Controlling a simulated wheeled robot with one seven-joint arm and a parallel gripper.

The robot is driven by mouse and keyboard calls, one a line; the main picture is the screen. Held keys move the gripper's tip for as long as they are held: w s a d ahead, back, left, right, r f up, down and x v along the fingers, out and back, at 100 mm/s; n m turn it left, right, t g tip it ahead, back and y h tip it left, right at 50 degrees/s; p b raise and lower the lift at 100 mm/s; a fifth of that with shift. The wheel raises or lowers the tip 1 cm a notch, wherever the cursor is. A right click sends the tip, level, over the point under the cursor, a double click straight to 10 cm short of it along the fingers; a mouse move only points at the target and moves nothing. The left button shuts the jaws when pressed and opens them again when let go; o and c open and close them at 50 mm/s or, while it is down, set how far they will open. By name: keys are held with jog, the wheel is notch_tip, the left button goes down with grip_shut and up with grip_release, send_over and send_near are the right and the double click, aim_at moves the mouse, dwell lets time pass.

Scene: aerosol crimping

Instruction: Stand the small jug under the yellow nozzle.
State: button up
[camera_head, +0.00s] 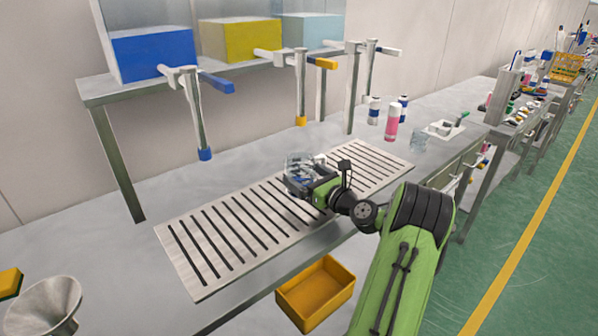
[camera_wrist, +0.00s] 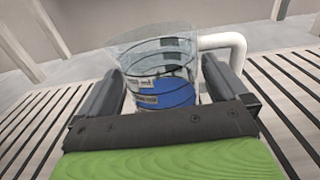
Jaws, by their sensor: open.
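The small jug (camera_head: 297,160) is clear, with a white handle (camera_wrist: 228,42) on its right side. It stands on the slotted metal grate (camera_head: 172,232). In the wrist view the jug (camera_wrist: 152,58) looks upright, with blue showing in its lower part. My gripper (camera_wrist: 160,92) is open, with one finger on each side of the jug; I cannot tell whether either finger touches it. The yellow nozzle (camera_head: 301,121) hangs above the jug in the head view. Their exact alignment in depth is unclear. The wrist view does not show the nozzle tip.
A blue nozzle (camera_head: 205,154) hangs to the left. Blue (camera_head: 152,55), yellow (camera_head: 240,40) and pale blue (camera_head: 312,32) tanks stand on the shelf. Bottles (camera_head: 392,122) and a clear beaker (camera_head: 419,140) stand right of the grate. A yellow bin (camera_head: 316,292) is below the front edge.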

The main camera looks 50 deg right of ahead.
jog(key=s, duration=0.5)
jog(key=s+a+p, duration=0.1)
jog(key=s, duration=0.2)
jog(key=shift+s+r, duration=0.1)
jog(key=shift+s, duration=0.25)
